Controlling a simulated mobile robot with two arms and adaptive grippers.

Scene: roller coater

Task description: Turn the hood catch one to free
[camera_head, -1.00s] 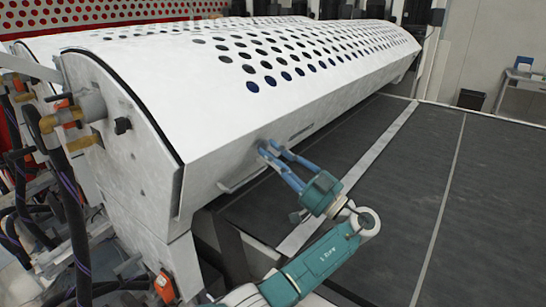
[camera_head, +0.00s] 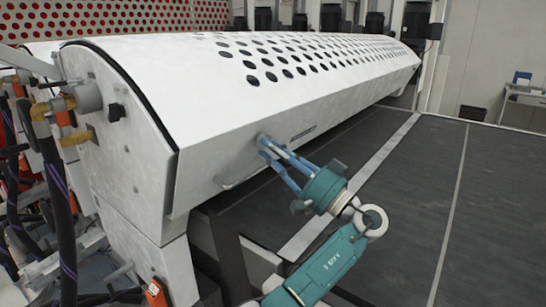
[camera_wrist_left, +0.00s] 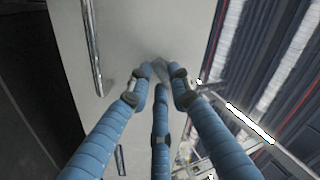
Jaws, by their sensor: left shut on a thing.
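The white hood (camera_head: 225,125) with its perforated top covers the machine, and its front panel faces my left arm. My left gripper (camera_head: 264,143) has its blue fingers against the upper part of that panel. In the left wrist view, the blue fingers (camera_wrist_left: 162,72) close around a small grey catch (camera_wrist_left: 160,68) on the pale panel. The fingertips hide most of the catch, so its turned position cannot be made out. My right gripper is in neither view.
A bar handle (camera_head: 240,173) is on the hood's lower front edge, close to the gripper; it also shows in the left wrist view (camera_wrist_left: 92,45). A dark conveyor bed (camera_head: 400,190) lies to the right. Hoses and fittings (camera_head: 60,190) crowd the left end.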

